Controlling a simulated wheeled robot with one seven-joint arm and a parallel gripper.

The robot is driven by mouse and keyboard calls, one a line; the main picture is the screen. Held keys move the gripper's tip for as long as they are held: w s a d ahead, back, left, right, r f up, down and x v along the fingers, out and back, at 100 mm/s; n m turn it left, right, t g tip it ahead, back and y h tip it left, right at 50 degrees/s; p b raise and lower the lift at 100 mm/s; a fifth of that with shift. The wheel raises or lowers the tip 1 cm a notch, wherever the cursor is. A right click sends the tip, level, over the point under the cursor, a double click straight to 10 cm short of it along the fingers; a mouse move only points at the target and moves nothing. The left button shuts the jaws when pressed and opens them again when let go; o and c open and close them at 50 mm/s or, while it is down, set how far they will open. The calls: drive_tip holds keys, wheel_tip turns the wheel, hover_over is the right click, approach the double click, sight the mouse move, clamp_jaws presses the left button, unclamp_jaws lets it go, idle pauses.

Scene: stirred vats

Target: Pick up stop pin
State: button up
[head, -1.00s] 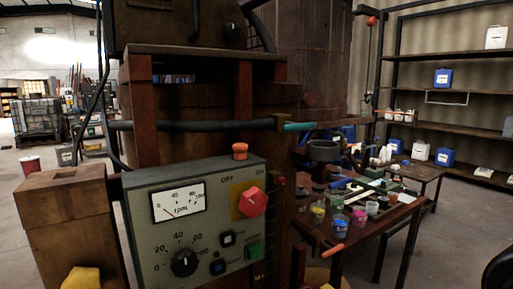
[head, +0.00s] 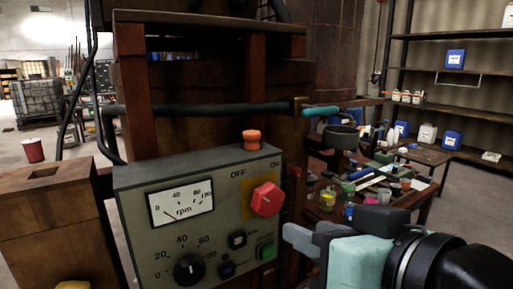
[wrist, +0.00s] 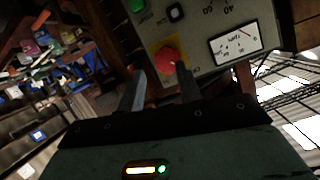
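An orange-red capped peg (head: 250,140) stands upright on top of the grey control box (head: 150,180); it looks like the stop pin, though I cannot be sure. Its lower part is hidden. My gripper (head: 300,238) is at the lower right in the head view, to the right of the box and lower than the peg. In the wrist view my gripper (wrist: 160,70) has its two fingers apart with nothing between them. The red OFF/ON knob (wrist: 167,58) shows beyond the fingertips. The peg cannot be made out in the wrist view.
A dark horizontal pipe with a teal end (head: 320,111) runs behind and above the box. A wooden post (head: 50,215) stands at the left. A cluttered table (head: 425,155) with cups and tools is at the right, before shelves (head: 460,75).

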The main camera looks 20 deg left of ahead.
wheel_tip(320, 180, up, 7)
drive_tip(key=m+t+y, duration=0.1)
drive_tip(key=t+y, duration=0.1)
drive_tip(key=t, duration=0.2)
drive_tip(key=p, duration=1.2)
approach(255, 135)
drive_tip(key=x, duration=0.6)
drive_tip(key=shift+w, duration=0.1)
drive_tip(key=p+x, duration=0.3)
drive_tip(key=x, duration=0.1)
drive_tip(key=shift+w+a, duration=0.1)
drive_tip(key=shift+a, duration=0.05)
drive_tip(key=shift+w+a+f, duration=0.1)
drive_tip(key=shift+w+a, duration=0.2)
drive_tip(key=shift+w, duration=0.05)
drive_tip(key=c, duration=0.7)
